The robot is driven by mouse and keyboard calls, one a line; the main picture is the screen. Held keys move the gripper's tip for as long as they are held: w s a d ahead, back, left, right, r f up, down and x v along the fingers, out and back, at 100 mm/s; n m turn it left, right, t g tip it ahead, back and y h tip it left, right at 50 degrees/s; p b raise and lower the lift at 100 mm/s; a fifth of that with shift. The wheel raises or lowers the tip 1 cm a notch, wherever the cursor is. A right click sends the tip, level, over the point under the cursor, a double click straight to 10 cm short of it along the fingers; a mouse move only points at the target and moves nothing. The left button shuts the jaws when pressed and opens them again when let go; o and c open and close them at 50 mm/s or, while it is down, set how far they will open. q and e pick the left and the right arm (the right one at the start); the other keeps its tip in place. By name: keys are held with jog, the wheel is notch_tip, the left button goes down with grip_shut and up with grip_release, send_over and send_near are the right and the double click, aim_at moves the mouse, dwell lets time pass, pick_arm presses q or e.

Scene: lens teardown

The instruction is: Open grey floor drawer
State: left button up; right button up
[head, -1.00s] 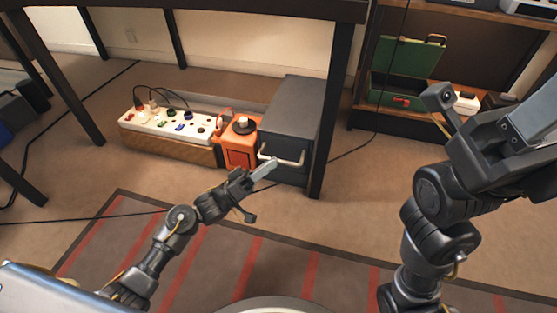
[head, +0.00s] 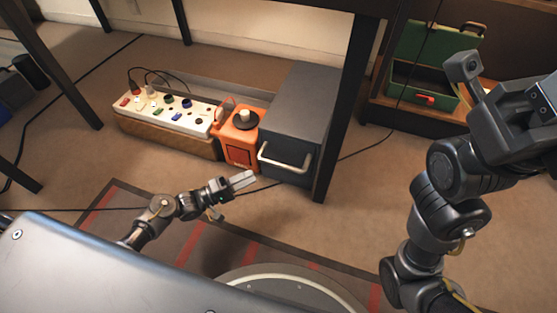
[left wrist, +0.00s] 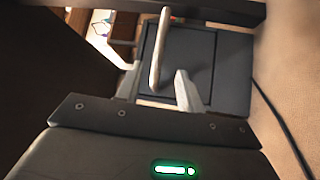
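The grey floor drawer unit (head: 303,98) stands on the floor under the table. Its front looks shut, with a pale bar handle (head: 285,164) across it. My left gripper (head: 245,179) is just left of and below the handle in the head view, apart from it. In the left wrist view its two fingers (left wrist: 157,86) are spread, with the handle (left wrist: 160,45) seen between them and the drawer front (left wrist: 190,65) behind. The handle does not look gripped. My right arm is at the right; its wrist (head: 515,115) shows, but its fingers are not visible.
An orange box (head: 241,142) stands close at the unit's left, beside a power strip (head: 168,112) on a wooden box. A dark table leg (head: 340,125) rises at its right. A green case (head: 432,60) stands open on a low shelf.

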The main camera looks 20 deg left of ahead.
aim_at(278, 164)
pick_arm(q)
jog(key=shift+b+x, duration=2.2)
jog(key=shift+x, duration=3.25)
jog(key=shift+s, duration=0.1)
grip_shut()
